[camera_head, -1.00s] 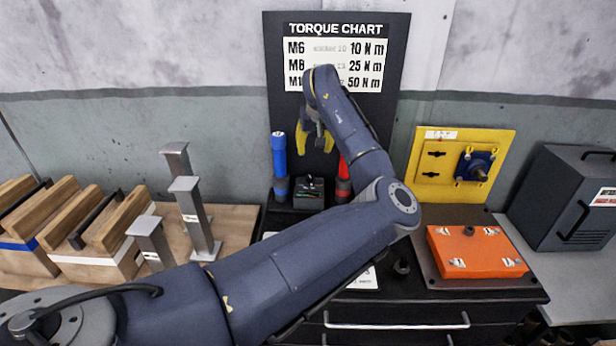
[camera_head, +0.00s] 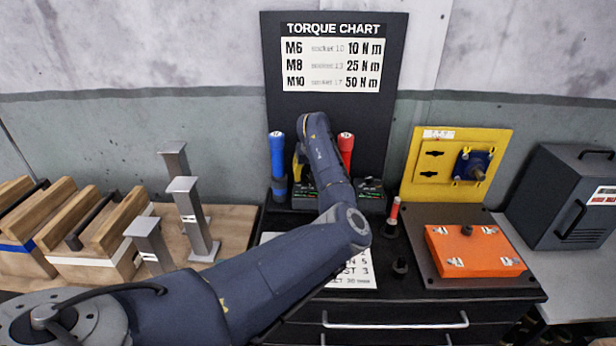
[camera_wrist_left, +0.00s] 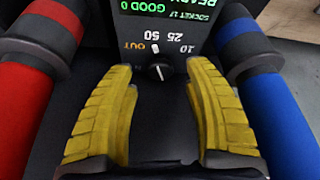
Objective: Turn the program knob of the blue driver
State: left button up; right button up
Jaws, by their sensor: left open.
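The blue driver (camera_head: 278,160) stands upright at the left of the tool stand, and its blue body fills the right side of the left wrist view (camera_wrist_left: 280,110). Next to it is a dark controller box (camera_head: 306,188) with a green-lit screen. The wrist view shows its program knob (camera_wrist_left: 158,72) with the marks OUT, 50, 25 and 10 around it. My left gripper (camera_wrist_left: 160,85) is open, its yellow fingers on either side of the knob with gaps between. In the head view my arm hides most of it. My right gripper is not in view.
The red driver (camera_head: 346,152) stands right of my arm and close to the left finger in the wrist view. A second controller box (camera_head: 370,192) sits beside it. An orange block (camera_head: 474,250) and a yellow panel (camera_head: 430,180) are at right. Grey posts (camera_head: 188,218) stand at left.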

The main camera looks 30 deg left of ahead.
pick_arm(q)
jog(key=shift+x, duration=0.75)
jog(key=shift+o, duration=0.2)
grip_shut()
